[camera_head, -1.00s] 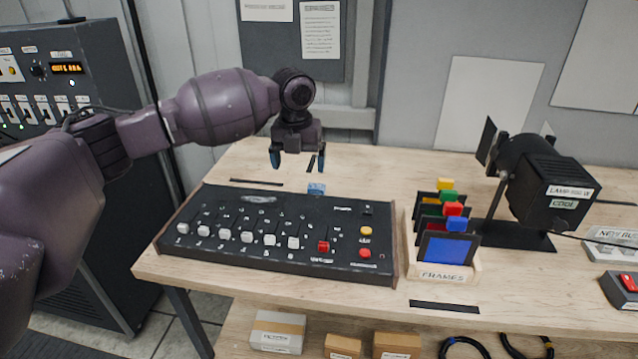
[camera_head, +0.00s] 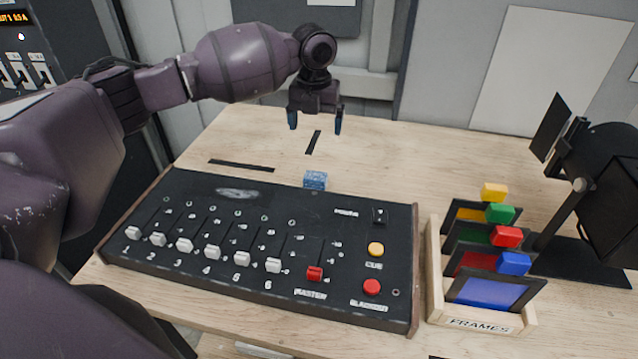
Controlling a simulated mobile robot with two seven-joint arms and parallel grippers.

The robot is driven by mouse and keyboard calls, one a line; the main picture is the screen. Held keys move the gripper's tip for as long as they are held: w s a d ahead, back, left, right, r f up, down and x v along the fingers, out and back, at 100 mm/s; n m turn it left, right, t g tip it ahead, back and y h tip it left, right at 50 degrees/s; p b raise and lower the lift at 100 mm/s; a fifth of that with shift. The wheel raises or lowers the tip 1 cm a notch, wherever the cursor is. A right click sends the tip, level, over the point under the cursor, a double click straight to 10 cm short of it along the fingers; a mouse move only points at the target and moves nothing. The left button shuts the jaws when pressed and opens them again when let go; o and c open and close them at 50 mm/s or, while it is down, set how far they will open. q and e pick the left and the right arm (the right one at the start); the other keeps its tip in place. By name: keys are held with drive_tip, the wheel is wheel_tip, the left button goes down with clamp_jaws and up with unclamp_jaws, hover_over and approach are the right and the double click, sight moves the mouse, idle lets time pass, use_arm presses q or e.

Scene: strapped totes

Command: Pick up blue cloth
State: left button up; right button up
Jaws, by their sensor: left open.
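A small folded blue cloth (camera_head: 316,180) with a mottled pattern sits at the back edge of the black control board, near its middle. I cannot tell whether it rests on the board's edge or on the table just behind it. My left gripper (camera_head: 315,124) is open and empty, pointing down, above and behind the cloth and apart from it. My right gripper is not in view.
The black control board (camera_head: 215,225) with sliders and buttons fills the table's front. A wooden rack (camera_head: 435,280) of coloured frames stands to its right, with a black lamp (camera_head: 612,185) beyond. The wooden tabletop (camera_head: 400,160) behind the board is mostly clear.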

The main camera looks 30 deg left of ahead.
use_arm(q)
drive_tip(key=b, duration=0.2)
approach(316, 175)
drive_tip(key=shift+s+d, duration=0.3)
drive_tip(key=shift+d, duration=0.05)
drive_tip(key=shift+f, duration=0.4)
wheel_tip(316, 175, down, 5)
drive_tip(key=shift+w+a+r+b, duration=0.1)
drive_tip(key=shift+r+b, duration=0.1)
drive_tip(key=shift+b, duration=0.2)
drive_tip(key=f, duration=0.5)
drive_tip(key=shift+w+a, duration=0.25)
drive_tip(key=c, duration=1)
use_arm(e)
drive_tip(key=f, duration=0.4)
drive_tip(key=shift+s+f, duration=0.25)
use_arm(q)
drive_tip(key=shift+r, duration=0.15)
